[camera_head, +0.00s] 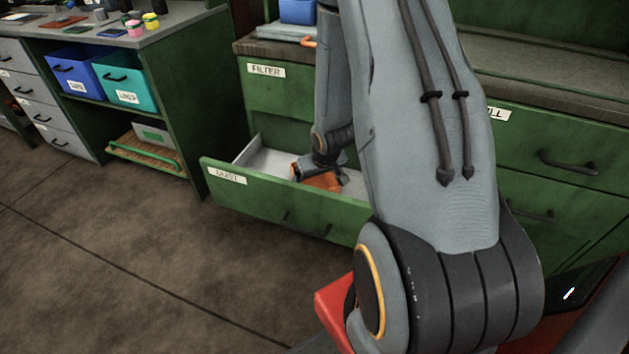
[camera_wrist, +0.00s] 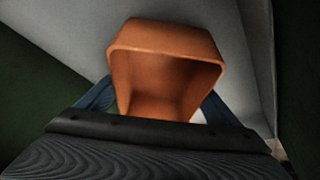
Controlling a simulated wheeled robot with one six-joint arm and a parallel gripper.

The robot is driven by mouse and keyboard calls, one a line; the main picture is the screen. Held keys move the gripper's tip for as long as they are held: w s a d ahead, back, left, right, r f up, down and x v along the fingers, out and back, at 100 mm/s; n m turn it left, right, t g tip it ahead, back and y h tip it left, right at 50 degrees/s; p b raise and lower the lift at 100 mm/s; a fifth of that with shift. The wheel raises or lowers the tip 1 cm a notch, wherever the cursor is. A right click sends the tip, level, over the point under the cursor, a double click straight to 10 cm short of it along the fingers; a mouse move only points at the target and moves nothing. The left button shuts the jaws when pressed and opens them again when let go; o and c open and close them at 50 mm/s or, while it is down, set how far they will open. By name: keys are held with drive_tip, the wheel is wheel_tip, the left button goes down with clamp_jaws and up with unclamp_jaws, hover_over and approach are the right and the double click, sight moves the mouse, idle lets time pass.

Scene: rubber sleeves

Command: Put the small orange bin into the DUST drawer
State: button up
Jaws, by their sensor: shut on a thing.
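The small orange bin (camera_head: 322,181) is inside the open DUST drawer (camera_head: 262,199), behind its green front panel. The wrist view shows the orange bin (camera_wrist: 165,65) close up, its hollow side facing the camera, with light grey drawer surfaces around it. My gripper (camera_head: 325,172) is down in the drawer and shut on the bin. Its fingers (camera_wrist: 152,103) show at both sides of the bin. I cannot tell whether the bin touches the drawer floor. My arm hides the right part of the drawer.
The FILTER drawer (camera_head: 266,70) above is closed. Other green drawers (camera_head: 560,160) stand at the right. At the left, a bench holds a blue bin (camera_head: 78,72) and a teal bin (camera_head: 127,88) on a shelf. The floor (camera_head: 110,240) in front is clear.

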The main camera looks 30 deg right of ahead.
drive_tip(key=o, duration=1)
drive_tip(key=shift+f, duration=0.1)
drive_tip(key=s+a+r+g+p, duration=0.1)
drive_tip(key=s+a+r, duration=0.2)
drive_tip(key=r, duration=0.4)
drive_tip(key=s+a+r+p, duration=0.1)
drive_tip(key=s+a+r, duration=0.15)
drive_tip(key=r, duration=0.55)
drive_tip(key=s+a+r+g+p, duration=0.1)
drive_tip(key=s+a+r+p, duration=0.15)
drive_tip(key=r, duration=0.45)
drive_tip(key=s+a+r+g, duration=0.1)
drive_tip(key=s+a+r, duration=0.2)
drive_tip(key=s, duration=0.1)
drive_tip(key=s+a+r+n, duration=0.1)
drive_tip(key=s+a+r, duration=0.2)
drive_tip(key=s+a, duration=0.1)
drive_tip(key=s+a+r+g+y+b, duration=0.1)
drive_tip(key=s+a+r, duration=0.2)
drive_tip(key=s+a, duration=0.1)
drive_tip(key=shift+s+a+r+n+g, duration=0.2)
drive_tip(key=shift+s+r+n+g, duration=0.15)
drive_tip(key=shift+s, duration=0.35)
